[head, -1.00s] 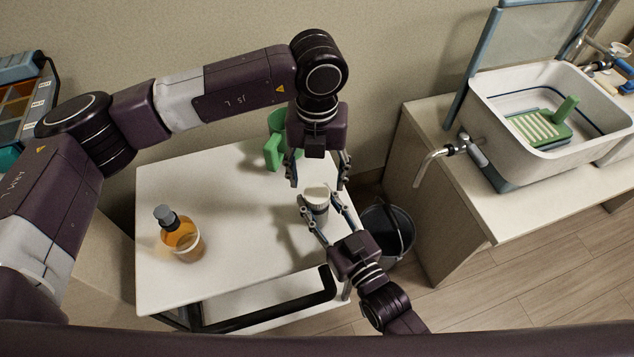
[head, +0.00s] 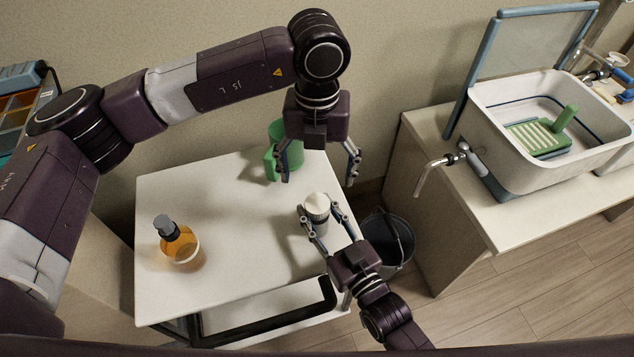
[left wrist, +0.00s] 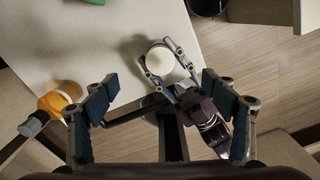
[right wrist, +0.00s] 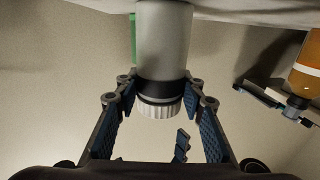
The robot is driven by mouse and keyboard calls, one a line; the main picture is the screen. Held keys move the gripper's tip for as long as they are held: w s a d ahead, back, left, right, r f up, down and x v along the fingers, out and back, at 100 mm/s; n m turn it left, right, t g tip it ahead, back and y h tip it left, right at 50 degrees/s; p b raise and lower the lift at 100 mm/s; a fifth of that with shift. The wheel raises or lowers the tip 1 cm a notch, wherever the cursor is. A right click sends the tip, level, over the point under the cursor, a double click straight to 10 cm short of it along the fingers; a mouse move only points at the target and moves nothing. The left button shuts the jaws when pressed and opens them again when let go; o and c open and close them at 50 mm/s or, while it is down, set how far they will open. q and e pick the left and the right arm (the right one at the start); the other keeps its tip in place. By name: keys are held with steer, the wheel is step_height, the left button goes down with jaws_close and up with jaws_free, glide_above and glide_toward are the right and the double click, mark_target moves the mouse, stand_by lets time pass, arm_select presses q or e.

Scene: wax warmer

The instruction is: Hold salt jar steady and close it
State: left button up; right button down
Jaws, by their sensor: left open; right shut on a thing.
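The salt jar (head: 317,222) stands upright near the table's right edge, a pale cylinder with a dark band. Its white ribbed lid (head: 317,203) sits on its top; the lid also shows in the left wrist view (left wrist: 160,60) and, upside down, in the right wrist view (right wrist: 160,110). My right gripper (right wrist: 160,85) is shut on the jar around its upper part, just beside the dark band. My left gripper (head: 319,180) is open and empty, pointing down above the jar, its fingers spread wider than the lid and apart from it.
An amber bottle (head: 178,245) with a grey cap stands at the left of the white table (head: 235,270). A green object (head: 284,150) stands behind my left gripper. A dark bucket (head: 388,243) is on the floor to the right. The table's middle is clear.

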arm_select(q)
step_height(320, 180, up, 8)
steer(key=shift+f, duration=0.15)
arm_select(e)
steer(key=c, duration=1.2)
jaws_free()
steer(key=v, duration=0.7)
steer(key=shift+s+d, duration=0.15)
steer(key=shift+s, duration=0.05)
